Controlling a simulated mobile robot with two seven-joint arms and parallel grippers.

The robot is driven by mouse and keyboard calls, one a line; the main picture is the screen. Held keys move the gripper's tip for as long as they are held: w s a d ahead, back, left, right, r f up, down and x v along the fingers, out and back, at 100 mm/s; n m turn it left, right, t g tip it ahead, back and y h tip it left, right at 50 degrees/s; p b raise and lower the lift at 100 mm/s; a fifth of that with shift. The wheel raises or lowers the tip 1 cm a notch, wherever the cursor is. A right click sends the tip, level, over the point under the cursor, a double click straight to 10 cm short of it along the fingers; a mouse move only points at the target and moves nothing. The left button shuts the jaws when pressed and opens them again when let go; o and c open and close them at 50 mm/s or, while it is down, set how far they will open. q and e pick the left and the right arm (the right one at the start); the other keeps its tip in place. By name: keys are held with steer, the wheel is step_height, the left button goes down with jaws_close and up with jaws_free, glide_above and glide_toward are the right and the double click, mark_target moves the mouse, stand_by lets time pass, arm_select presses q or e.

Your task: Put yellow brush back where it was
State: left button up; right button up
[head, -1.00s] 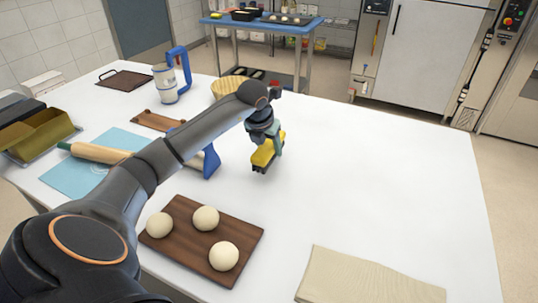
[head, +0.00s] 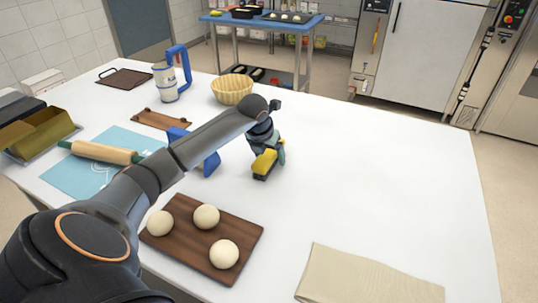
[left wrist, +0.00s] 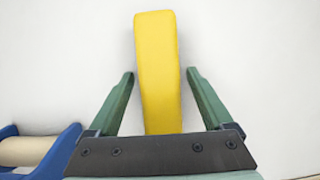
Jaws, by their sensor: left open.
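The yellow brush (head: 264,164) stands on the white table with its dark bristle side down, right of the middle of my arm. In the left wrist view its long yellow back (left wrist: 158,70) runs between the two green fingers. My left gripper (head: 270,158) is open around the brush, with a gap on each side in the wrist view (left wrist: 158,92). Part of the brush is hidden by the gripper in the head view. My right gripper is not in view.
A blue-ended roller (left wrist: 32,150) lies left of the brush, partly behind my arm. A dark board (head: 185,238) with dough balls is in front, a cloth (head: 365,277) front right, a wicker basket (head: 232,92) behind. The table's right side is clear.

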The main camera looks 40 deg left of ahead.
arm_select(q)
steer(key=shift+r, duration=0.3)
steer(key=v, duration=1)
steer(key=shift+r, duration=0.3)
steer(key=shift+s+d+r, duration=0.15)
steer(key=shift+s+r, duration=0.2)
steer(key=shift+r, duration=0.2)
